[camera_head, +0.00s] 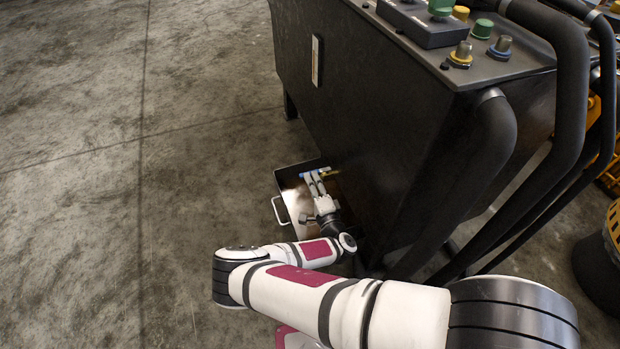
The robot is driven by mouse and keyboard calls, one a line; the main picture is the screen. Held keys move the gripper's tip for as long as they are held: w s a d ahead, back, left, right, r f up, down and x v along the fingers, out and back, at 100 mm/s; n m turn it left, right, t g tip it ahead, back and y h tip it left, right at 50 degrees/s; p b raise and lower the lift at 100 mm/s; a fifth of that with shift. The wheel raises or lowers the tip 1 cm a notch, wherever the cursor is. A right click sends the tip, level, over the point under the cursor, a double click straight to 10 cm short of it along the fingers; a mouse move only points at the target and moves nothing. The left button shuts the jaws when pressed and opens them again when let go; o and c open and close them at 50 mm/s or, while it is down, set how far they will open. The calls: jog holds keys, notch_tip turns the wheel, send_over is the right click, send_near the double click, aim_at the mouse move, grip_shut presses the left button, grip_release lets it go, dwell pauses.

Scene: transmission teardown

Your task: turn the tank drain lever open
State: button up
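The black tank (380,110) stands with its sloping side facing me. Low on that side is a small drain lever with a blue handle (305,174). A bit of yellow (331,173) shows beside the handle, close to the tank wall. My gripper (315,178) reaches down to the lever, with its fingertips at the blue handle. The fingers partly hide the handle. The view is too small to show whether they touch it or are closed around it. The lever's pivot and the drain outlet are not clear.
A shallow metal pan (290,187) with a pale side handle (279,210) sits under the gripper beside the tank. Thick black hoses (570,90) hang at the right. A control box (430,25) sits on the tank. The concrete floor at left is clear.

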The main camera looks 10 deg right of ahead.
jog(key=s, duration=0.4)
jog(key=shift+s+d, duration=0.35)
jog(key=shift+d, duration=0.05)
jog(key=shift+s, duration=0.1)
